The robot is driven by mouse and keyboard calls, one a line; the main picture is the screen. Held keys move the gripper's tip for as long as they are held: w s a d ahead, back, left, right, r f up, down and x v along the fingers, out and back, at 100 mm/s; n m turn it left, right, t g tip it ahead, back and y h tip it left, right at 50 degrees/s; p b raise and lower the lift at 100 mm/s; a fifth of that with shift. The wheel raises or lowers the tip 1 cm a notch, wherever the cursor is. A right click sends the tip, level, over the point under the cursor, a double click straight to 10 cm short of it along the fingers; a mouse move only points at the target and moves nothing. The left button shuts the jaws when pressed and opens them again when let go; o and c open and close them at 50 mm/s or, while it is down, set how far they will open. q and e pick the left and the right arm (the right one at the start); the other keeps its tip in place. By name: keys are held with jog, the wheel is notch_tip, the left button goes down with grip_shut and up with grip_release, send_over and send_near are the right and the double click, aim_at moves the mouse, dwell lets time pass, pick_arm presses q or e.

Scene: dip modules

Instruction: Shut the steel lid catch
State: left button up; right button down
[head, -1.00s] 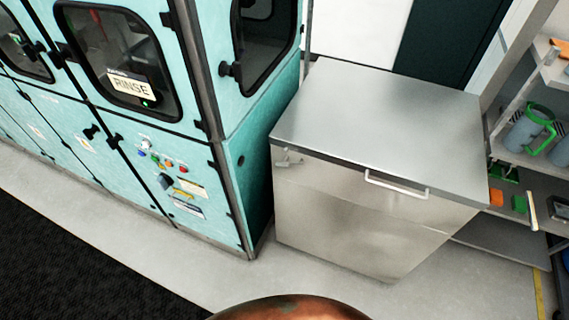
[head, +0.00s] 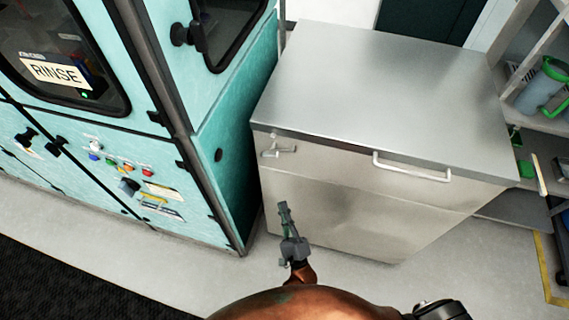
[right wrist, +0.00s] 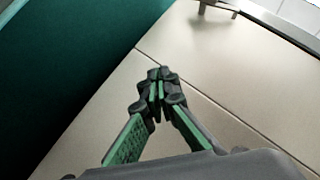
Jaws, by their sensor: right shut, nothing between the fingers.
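The steel lid catch (head: 278,148) sits on the front of the steel chest (head: 330,215), near its upper left corner just under the lid (head: 390,90). It shows in part at the top edge of the right wrist view (right wrist: 220,8). I cannot tell from its small outline whether it is latched. The lid lies flat on the chest. My right gripper (head: 283,207) is shut and empty, in front of the chest and below the catch, apart from it. Its closed fingertips also show in the right wrist view (right wrist: 157,78). My left gripper is not in view.
A teal rinse machine (head: 215,150) stands close to the chest's left side. A white bar handle (head: 412,167) sticks out from the chest front, right of the catch. A shelf with cups (head: 545,88) stands at the right. The floor in front is clear.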

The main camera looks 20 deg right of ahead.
notch_tip(320, 180, up, 8)
jog(key=s+d+m+t+h+b, duration=0.1)
jog(key=s+d+m+h, duration=0.1)
jog(key=m+h, duration=0.65)
jog(key=m, duration=0.2)
send_near(287, 152)
jog(key=shift+w+d+f+x, duration=0.25)
jog(key=shift+w+f+x, duration=0.25)
jog(key=shift+x, duration=2.65)
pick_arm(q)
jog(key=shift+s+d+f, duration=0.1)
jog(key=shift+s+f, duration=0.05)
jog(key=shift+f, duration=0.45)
pick_arm(e)
jog(key=shift+y, duration=0.35)
pick_arm(q)
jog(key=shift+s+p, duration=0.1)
jog(key=shift+p, duration=0.25)
pick_arm(e)
jog(key=shift+s+n+y, duration=0.1)
jog(key=shift+n+y, duration=0.15)
jog(key=shift+y, duration=0.05)
